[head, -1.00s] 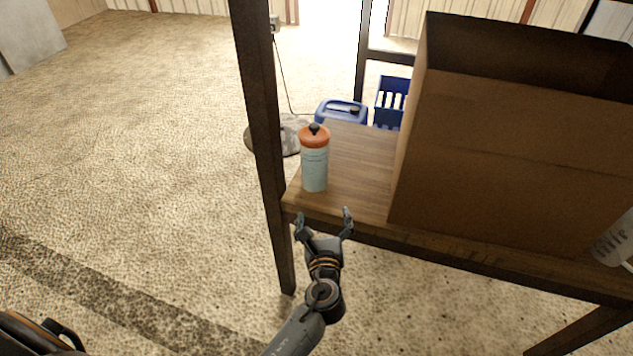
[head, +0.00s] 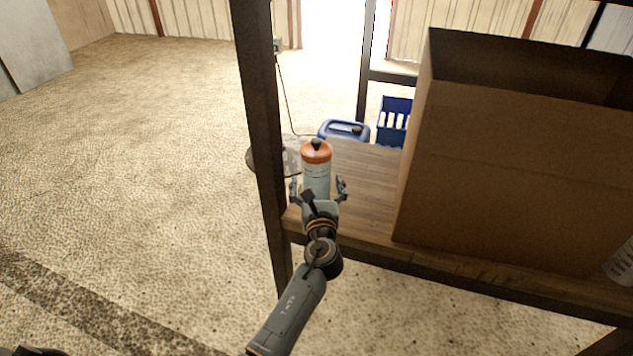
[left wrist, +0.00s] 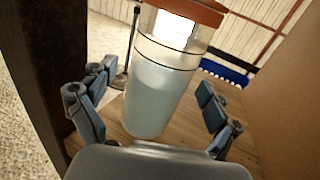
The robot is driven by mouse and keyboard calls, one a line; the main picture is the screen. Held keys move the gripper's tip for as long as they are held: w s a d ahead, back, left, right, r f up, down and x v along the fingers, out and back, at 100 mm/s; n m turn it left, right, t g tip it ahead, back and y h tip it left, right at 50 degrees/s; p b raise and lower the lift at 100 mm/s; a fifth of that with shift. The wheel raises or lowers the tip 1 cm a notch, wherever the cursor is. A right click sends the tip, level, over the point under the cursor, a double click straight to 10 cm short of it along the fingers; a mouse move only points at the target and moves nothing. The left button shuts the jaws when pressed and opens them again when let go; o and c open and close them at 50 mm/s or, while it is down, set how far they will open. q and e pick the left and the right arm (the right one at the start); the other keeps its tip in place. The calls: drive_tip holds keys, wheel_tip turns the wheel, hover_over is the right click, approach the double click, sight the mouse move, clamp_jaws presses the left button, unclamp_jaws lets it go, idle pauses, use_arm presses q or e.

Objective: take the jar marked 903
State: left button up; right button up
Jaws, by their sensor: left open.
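A jar (head: 316,174) with a pale blue body and an orange lid with a dark knob stands upright on the wooden shelf near its left end. No number 903 can be read on it. My left gripper (head: 318,190) is open, with one finger on each side of the jar's lower part. In the left wrist view the jar (left wrist: 160,88) stands between the spread fingers, with gaps on both sides. My right gripper is not in view.
A dark rack post (head: 262,130) rises close to the left of the jar. A large cardboard box (head: 520,170) fills the shelf to the right. A blue canister (head: 343,130) and a blue crate (head: 395,115) are behind. A strip of bare shelf (head: 372,185) lies between jar and box.

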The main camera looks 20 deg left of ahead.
use_arm(q)
drive_tip(key=shift+x, duration=1.3)
drive_tip(key=c, duration=1.6)
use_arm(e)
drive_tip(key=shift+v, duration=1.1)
use_arm(q)
drive_tip(key=shift+r, duration=0.2)
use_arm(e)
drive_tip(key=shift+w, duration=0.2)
